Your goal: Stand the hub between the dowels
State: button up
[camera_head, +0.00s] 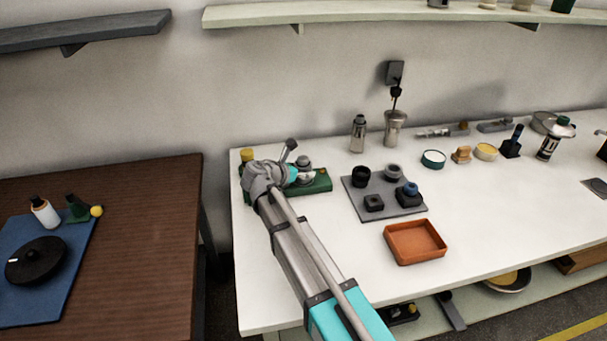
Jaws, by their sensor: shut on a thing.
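My arm reaches over the white bench, and its wrist hides much of what lies behind it. My gripper (306,177) is small in the view, at the green base (322,188) near the back left of the bench. It is shut on the hub, a small grey round piece (303,162) that shows only in part. I cannot tell whether the hub touches the green base. The dowels cannot be made out clearly; the wrist and gripper cover part of the base.
A grey mat (399,212) holding several dark parts lies right of my gripper. An empty orange tray (415,243) is in front of it. A yellow-topped item (246,156), a metal bottle (358,134) and a metal cup (395,129) stand behind. The front right of the bench is clear.

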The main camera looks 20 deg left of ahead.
jog(key=shift+f, duration=0.15)
jog(key=o, duration=1.1)
jog(key=shift+o, duration=0.2)
jog(key=shift+s+r, duration=0.15)
jog(key=shift+r, duration=0.1)
jog(key=p+v, duration=0.4)
jog(key=v, duration=0.7)
jog(key=shift+s+p, duration=0.3)
jog(key=shift+p, duration=0.05)
jog(key=shift+a+r, duration=0.1)
jog(key=shift+r, duration=0.1)
